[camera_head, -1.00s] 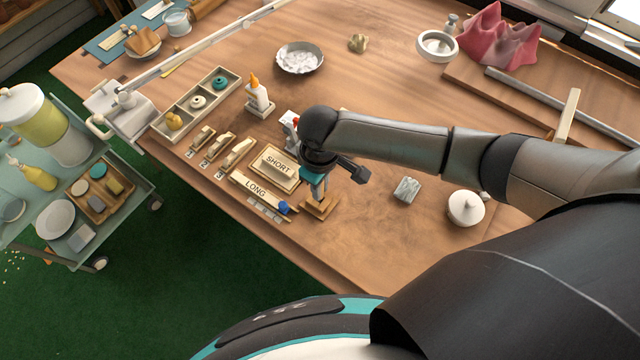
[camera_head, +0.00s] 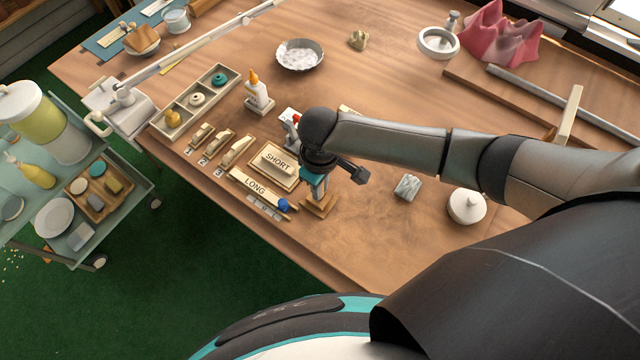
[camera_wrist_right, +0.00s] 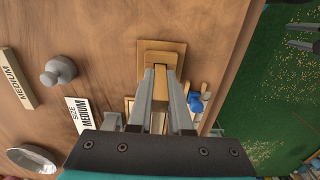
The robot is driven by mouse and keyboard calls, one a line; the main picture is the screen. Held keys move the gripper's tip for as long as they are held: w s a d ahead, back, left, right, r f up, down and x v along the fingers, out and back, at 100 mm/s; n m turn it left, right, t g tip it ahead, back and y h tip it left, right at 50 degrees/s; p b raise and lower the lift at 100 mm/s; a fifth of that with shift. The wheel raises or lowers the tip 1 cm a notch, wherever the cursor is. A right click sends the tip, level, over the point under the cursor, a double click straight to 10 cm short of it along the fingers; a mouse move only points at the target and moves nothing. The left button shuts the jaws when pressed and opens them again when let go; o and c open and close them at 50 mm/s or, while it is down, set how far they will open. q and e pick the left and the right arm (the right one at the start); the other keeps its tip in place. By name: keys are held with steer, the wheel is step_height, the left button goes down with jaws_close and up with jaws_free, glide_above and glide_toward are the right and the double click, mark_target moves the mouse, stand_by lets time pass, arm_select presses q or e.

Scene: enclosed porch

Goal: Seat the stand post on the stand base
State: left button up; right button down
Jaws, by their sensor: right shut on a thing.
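My right gripper (camera_head: 316,186) points down near the table's front edge, below the black wrist. In the right wrist view its grey fingers (camera_wrist_right: 160,98) are shut on the narrow wooden stand post (camera_wrist_right: 159,88). The stand base (camera_wrist_right: 163,50), a small stepped wooden block, lies directly beyond the fingertips; it also shows under the gripper in the head view (camera_head: 319,209). The post is lined up over the base's middle, but I cannot tell whether it touches or is seated. Two dark prongs at the right wrist view's edge, apart, look like my left gripper (camera_wrist_right: 301,36).
Left of the gripper lie the SHORT block (camera_head: 277,160), the LONG strip (camera_head: 255,187) and a blue knob (camera_head: 284,204). A grey block (camera_head: 407,187) and a white lidded pot (camera_head: 467,207) stand to the right. The table between the base and grey block is clear.

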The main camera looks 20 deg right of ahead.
steer(key=shift+f+b, duration=0.3)
steer(key=shift+f, duration=0.25)
steer(key=shift+c, duration=0.6)
jaws_free()
stand_by(0.4)
steer(key=shift+r, duration=0.1)
steer(key=shift+r+p, duration=3.5)
steer(key=shift+p, duration=0.8)
step_height(320, 180, up, 15)
steer(key=p, duration=0.2)
